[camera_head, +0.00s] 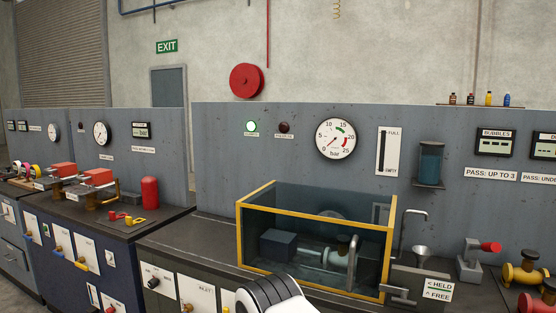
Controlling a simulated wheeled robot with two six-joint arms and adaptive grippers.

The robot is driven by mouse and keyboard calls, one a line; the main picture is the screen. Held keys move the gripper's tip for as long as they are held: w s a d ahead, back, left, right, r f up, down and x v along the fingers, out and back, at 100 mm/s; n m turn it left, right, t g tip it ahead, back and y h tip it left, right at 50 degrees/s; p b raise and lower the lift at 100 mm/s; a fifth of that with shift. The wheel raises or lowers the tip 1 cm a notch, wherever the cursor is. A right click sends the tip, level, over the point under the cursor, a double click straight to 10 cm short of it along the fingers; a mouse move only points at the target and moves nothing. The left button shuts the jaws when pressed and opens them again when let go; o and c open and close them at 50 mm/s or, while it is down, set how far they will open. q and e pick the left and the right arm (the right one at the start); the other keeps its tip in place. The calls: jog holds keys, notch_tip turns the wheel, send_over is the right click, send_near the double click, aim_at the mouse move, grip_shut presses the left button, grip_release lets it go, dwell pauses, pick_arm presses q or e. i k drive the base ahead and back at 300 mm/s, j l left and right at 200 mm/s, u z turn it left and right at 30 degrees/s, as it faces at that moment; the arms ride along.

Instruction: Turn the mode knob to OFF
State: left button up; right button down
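A black knob (152,282) sits on a white panel on the front of the middle bench, at lower left of centre. A second white panel (195,294) beside it carries a small yellow handle at the bottom edge. The lettering on these panels is too small to read, so I cannot tell which is the mode knob or where it points. A white and black part of one of my arms shows at the bottom centre, in front of the bench. No gripper fingers are visible, and the arm part covers some of the bench front.
A yellow-framed clear tank (314,215) stands on the bench, with pipe fittings inside. A round pressure gauge (336,139) and a lit green lamp (251,127) are on the back panel. A red cylinder (150,193) stands at left. A HELD/FREE plate (438,291) is at right.

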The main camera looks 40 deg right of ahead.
aim_at(153, 283)
jog(key=z, duration=1)
jog(key=i+j+z, duration=0.1)
jog(key=j+z, duration=0.9)
jog(key=j, duration=0.2)
jog(key=k+j+z, duration=0.2)
jog(key=j+z, duration=0.3)
jog(key=j+u, duration=0.1)
jog(key=u, duration=1.6)
jog(key=i+z, duration=0.5)
jog(key=i, duration=0.15)
